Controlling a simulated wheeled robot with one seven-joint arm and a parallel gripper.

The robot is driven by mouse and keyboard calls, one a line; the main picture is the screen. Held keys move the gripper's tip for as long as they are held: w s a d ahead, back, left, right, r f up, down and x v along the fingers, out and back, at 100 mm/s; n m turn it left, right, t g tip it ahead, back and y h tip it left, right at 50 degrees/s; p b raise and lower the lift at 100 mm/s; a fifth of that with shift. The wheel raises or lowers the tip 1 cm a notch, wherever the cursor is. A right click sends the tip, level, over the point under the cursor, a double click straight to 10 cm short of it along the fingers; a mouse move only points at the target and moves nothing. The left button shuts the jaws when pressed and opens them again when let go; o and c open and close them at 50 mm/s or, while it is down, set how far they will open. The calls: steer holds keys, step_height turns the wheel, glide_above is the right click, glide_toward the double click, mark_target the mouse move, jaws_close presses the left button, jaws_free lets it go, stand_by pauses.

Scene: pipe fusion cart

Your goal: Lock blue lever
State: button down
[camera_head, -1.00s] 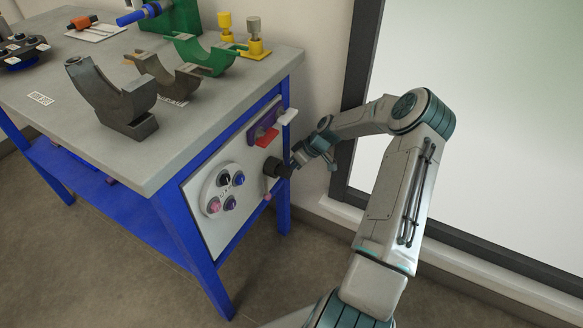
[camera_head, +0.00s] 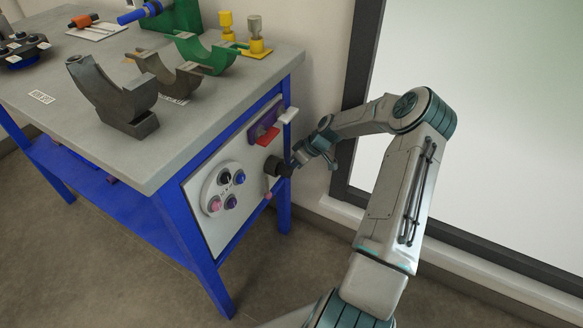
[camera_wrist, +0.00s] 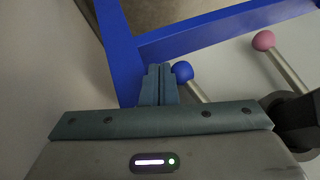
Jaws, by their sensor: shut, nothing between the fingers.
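The blue lever shows in the wrist view as a pale rod ending in a round blue knob (camera_wrist: 183,71). My gripper (camera_wrist: 159,70) is shut and empty, with its fingertips just left of the blue knob. Whether they touch it I cannot tell. A second lever with a pink knob (camera_wrist: 263,40) is farther right in the wrist view. In the head view my gripper is at the right end of the cart's front panel, its fingers not clearly visible. The pink knob (camera_head: 268,195) shows there below a dark cylinder (camera_head: 275,167); I cannot make out the blue knob.
The blue cart frame (camera_wrist: 118,50) runs close beyond my fingers. The white panel (camera_head: 236,216) carries a round plate with several buttons (camera_head: 222,190) and a red piece (camera_head: 268,137). Grey and green half-ring clamps stand on the tabletop (camera_head: 60,85). A wall is close behind.

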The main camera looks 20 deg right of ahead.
stand_by(0.4)
steer(key=p+v, duration=0.2)
steer(key=v, duration=0.5)
steer(key=shift+d+r, duration=0.15)
steer(key=shift+r, duration=0.05)
steer(key=shift+s, duration=0.1)
